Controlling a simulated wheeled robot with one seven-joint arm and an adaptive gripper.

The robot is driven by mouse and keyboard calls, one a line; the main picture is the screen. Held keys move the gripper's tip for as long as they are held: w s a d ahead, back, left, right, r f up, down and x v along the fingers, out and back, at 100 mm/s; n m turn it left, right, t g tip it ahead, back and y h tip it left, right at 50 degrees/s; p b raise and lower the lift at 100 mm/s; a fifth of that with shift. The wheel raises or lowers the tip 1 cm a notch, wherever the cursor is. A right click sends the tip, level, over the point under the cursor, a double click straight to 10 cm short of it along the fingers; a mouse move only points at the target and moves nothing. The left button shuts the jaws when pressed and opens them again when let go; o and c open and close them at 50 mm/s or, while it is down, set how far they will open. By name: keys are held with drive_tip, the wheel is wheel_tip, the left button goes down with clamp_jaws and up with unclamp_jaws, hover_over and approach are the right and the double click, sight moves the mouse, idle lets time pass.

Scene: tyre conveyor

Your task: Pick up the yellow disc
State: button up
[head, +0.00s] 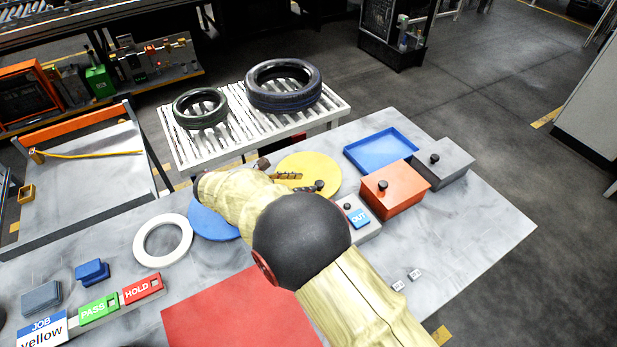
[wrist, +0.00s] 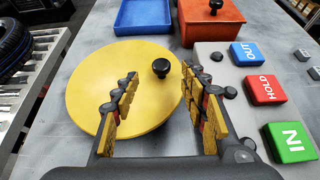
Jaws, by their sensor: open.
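The yellow disc (head: 309,171) lies flat on the grey table, partly behind my arm in the head view. In the wrist view the yellow disc (wrist: 104,88) shows a black knob (wrist: 161,68) on its top. My gripper (wrist: 160,95) is open, with its two fingers apart over the near part of the disc and the knob beyond and between them. Nothing is held. In the head view my gripper (head: 290,182) shows in part, just past my wrist and over the disc. I cannot tell how high the fingers are above the disc.
An orange box (head: 394,190), a grey box (head: 443,160) and a blue tray (head: 381,150) stand behind and right. A button panel (wrist: 250,95) stands close to the right finger. A blue disc (head: 212,222) and white ring (head: 163,241) lie left. Tyres rest on a roller conveyor (head: 184,149).

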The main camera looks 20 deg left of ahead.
drive_tip(key=b+x, duration=0.2)
drive_tip(key=x, duration=0.4)
drive_tip(key=shift+c, duration=1.2)
clamp_jaws()
